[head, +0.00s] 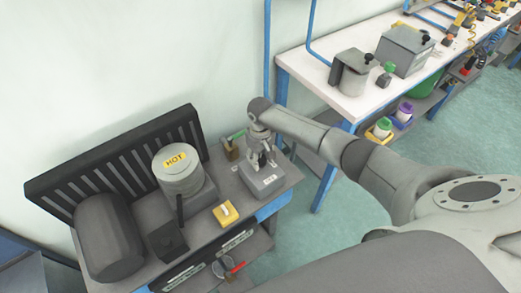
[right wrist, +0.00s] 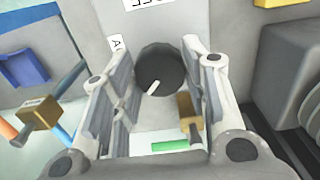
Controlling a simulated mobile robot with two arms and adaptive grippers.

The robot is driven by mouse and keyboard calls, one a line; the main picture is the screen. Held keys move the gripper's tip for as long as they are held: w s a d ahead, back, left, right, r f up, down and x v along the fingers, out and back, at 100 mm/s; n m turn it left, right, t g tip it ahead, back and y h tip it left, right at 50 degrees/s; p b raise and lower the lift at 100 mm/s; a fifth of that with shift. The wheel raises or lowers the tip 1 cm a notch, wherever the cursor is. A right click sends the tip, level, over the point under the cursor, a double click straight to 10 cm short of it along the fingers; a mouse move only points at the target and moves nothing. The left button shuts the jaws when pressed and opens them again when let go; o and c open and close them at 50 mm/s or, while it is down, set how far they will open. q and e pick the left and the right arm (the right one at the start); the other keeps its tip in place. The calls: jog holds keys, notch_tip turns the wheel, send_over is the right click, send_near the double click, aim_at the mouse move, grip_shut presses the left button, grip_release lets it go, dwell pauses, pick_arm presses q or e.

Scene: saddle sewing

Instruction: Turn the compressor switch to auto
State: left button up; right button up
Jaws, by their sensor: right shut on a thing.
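The compressor switch is a round dark knob (right wrist: 160,67) with a white pointer mark on its lower part, slanting to the lower left in the right wrist view. It sits on a grey box (head: 265,185) on the dark bench. My right gripper (head: 262,155) is down at this box; in the right wrist view its two fingers (right wrist: 160,75) stand on either side of the knob and are shut on it. A white label (right wrist: 115,43) starting with A lies left of the knob, partly hidden by the finger. My left gripper is not in view.
A round pot marked HOT (head: 180,172) and a dark cylinder (head: 105,235) stand left on the bench. A yellow block (head: 226,214) lies near the front edge. A white-topped table (head: 345,100) with tools stands at the right.

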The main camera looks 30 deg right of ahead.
aim_at(260, 159)
jog(key=m+p, duration=0.3)
jog(key=m, duration=0.1)
jog(key=shift+a+r+m+p, duration=0.1)
jog(key=shift+r+m+p, duration=0.1)
jog(key=shift+m+p, duration=0.15)
jog(key=m+p, duration=0.2)
jog(key=m, duration=0.2)
jog(key=shift+w+f, duration=0.1)
jog(key=shift+m, duration=0.25)
jog(key=o, duration=1)
jog(key=shift+f, duration=0.1)
jog(key=shift+o, duration=0.2)
notch_tip(260, 159, up, 12)
dwell(0.3)
